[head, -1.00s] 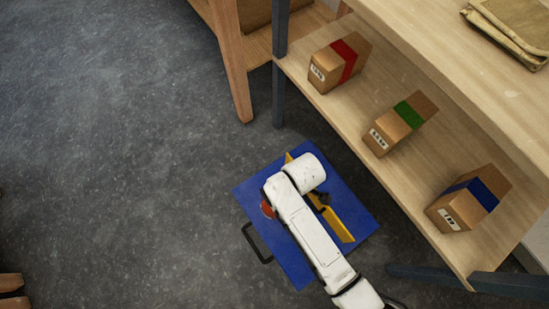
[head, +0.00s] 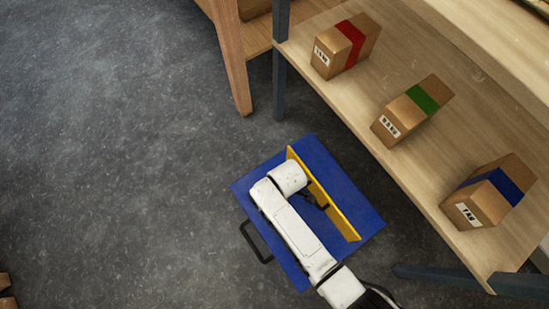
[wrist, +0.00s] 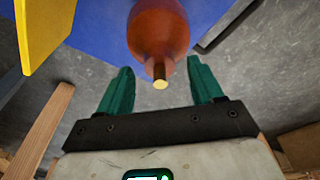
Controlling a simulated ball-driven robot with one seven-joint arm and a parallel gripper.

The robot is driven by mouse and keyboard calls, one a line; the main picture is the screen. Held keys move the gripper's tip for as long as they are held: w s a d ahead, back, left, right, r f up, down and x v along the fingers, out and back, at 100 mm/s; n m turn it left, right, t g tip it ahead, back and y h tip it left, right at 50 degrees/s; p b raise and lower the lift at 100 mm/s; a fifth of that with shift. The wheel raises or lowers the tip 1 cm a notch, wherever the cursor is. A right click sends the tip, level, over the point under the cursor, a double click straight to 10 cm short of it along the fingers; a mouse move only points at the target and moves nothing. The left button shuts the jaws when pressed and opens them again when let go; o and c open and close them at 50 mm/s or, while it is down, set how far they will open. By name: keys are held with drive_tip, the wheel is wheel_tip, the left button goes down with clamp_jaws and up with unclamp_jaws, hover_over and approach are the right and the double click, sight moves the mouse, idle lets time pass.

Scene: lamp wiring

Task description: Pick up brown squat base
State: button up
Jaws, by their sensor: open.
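The brown squat base (wrist: 157,35) is a glossy reddish-brown rounded body with a short narrow neck and a pale tip. In the wrist view it stands against the blue surface, its neck end toward me. My gripper (wrist: 161,75) has two green fingers, spread wide and empty. The neck tip shows between the fingertips, with a gap on both sides, and the wider body lies beyond them. No contact shows. In the head view my white arm hides the base.
A blue tray (head: 345,192) with a yellow upright divider (head: 322,193) and a black handle (head: 257,242) is below my arm. A wooden shelf at right holds boxes with red (head: 351,43), green (head: 422,98) and blue (head: 492,187) bands. The grey floor at left is clear.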

drive_tip(key=shift+f, duration=0.4)
clamp_jaws()
idle(0.4)
drive_tip(key=shift+w+a, duration=0.1)
idle(0.7)
